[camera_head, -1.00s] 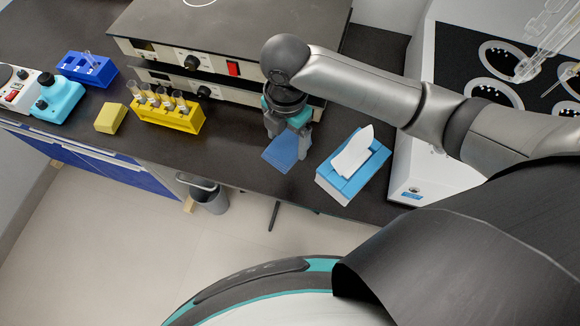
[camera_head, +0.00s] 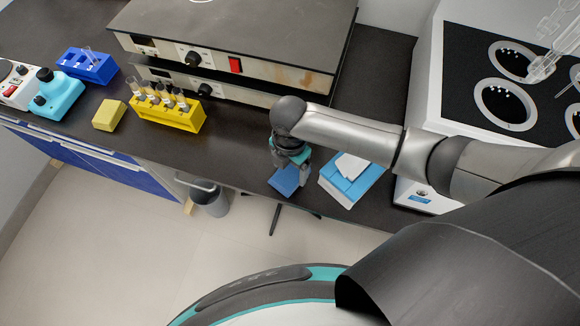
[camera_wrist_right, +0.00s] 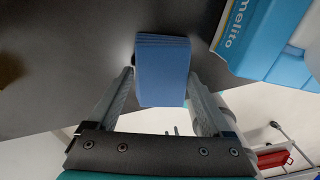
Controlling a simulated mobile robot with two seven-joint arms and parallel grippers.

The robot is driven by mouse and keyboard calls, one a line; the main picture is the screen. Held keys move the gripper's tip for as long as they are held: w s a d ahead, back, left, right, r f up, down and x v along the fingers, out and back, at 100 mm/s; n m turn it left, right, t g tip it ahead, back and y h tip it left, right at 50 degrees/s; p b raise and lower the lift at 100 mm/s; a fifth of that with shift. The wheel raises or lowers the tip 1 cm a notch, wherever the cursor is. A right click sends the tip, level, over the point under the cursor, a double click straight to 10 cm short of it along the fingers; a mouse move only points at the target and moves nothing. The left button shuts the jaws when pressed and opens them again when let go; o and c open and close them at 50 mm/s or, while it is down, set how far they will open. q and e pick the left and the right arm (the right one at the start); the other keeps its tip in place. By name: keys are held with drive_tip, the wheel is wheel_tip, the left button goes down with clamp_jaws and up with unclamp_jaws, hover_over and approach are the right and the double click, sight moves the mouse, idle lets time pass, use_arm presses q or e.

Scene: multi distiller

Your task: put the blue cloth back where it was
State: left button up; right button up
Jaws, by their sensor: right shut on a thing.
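The blue cloth (camera_head: 284,181) is a small folded stack near the front edge of the dark bench, left of the tissue box. It also shows in the right wrist view (camera_wrist_right: 163,72), between the two fingers. My right gripper (camera_head: 291,166) points down at the bench and is shut on the cloth. In the right wrist view the fingers stand on either side of the stack. The gripper hides part of the cloth in the head view. I cannot tell whether the cloth touches the bench. My left gripper is not in view.
The blue-and-white tissue box (camera_head: 350,184) stands close right of the gripper. The white machine with round wells (camera_head: 425,199) is farther right. Stacked hot-plate units (camera_head: 225,62) stand behind. A yellow tube rack (camera_head: 182,118) and yellow block (camera_head: 109,115) are left. Bench between is clear.

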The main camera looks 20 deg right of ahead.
sight(290, 171)
drive_tip(key=o, duration=1.1)
drive_tip(key=shift+f, duration=0.1)
wheel_tip(290, 171, up, 12)
drive_tip(key=p, duration=0.2)
drive_tip(key=shift+r+p, duration=0.2)
drive_tip(key=shift+p, duration=0.1)
